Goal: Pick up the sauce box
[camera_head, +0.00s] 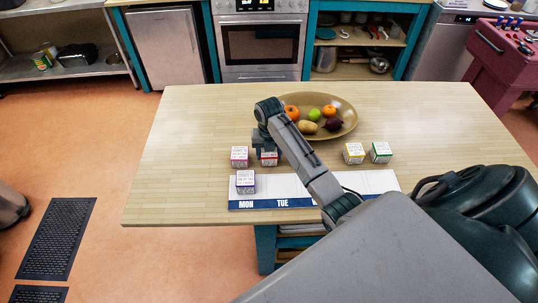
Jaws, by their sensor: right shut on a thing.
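My right gripper (267,147) reaches in from the right and points down. It is shut on a small white box with red edges (269,158), whose upper part it covers. The box is at table height; I cannot tell whether it still touches the table. The box labels are too small to read, so which one is the sauce box cannot be told by its print. A pink-edged box (239,157) stands just left of the held one. A purple-edged box (245,182) sits on the MON section of the mat. My left gripper is not in view.
A yellow-edged box (353,153) and a green-edged box (381,152) stand to the right. A fruit bowl (348,111) is just behind the gripper. The white and blue day mat (285,186) lies near the table's front edge. The table's left part is clear.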

